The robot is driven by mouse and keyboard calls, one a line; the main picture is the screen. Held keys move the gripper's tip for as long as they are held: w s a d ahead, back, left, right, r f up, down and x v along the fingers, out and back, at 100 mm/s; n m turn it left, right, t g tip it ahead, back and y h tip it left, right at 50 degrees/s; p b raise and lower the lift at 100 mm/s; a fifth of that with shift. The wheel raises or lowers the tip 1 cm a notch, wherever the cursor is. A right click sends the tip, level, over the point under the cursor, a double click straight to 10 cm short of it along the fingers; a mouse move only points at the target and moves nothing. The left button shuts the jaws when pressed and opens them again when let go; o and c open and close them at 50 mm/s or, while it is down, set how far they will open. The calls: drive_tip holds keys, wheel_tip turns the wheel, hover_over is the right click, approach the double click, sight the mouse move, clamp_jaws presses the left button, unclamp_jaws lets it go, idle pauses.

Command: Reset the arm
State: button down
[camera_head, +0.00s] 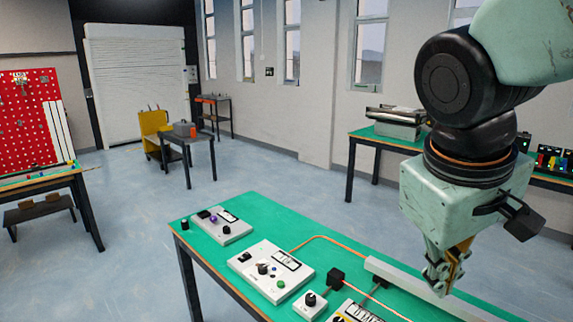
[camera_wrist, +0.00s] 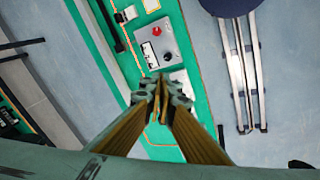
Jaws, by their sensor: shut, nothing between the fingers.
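My arm comes in from the upper right of the head view. My gripper (camera_head: 441,280) hangs pointing down above the right part of the green table (camera_head: 262,209). In the wrist view my gripper (camera_wrist: 161,88) shows its two fingers meeting at the tips, with nothing between them. Below it in that view are the green surface (camera_wrist: 196,50) and a grey control box with a red button (camera_wrist: 157,31). The gripper appears apart from the table and the things on it.
A long pale bar (camera_head: 400,283) lies near the gripper. A blue-seated stool (camera_wrist: 232,6) shows in the wrist view. Open floor (camera_head: 300,185) lies behind the table.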

drive_tip(key=s+a+r+m+t+y, duration=0.1)
drive_tip(key=s+a+m+y, duration=0.1)
drive_tip(key=s, duration=1)
drive_tip(key=shift+a+r+m+y, duration=0.15)
drive_tip(key=shift+a+m+y, duration=0.15)
drive_tip(key=shift+a+m, duration=0.4)
drive_tip(key=shift+a, duration=0.1)
idle(0.9)
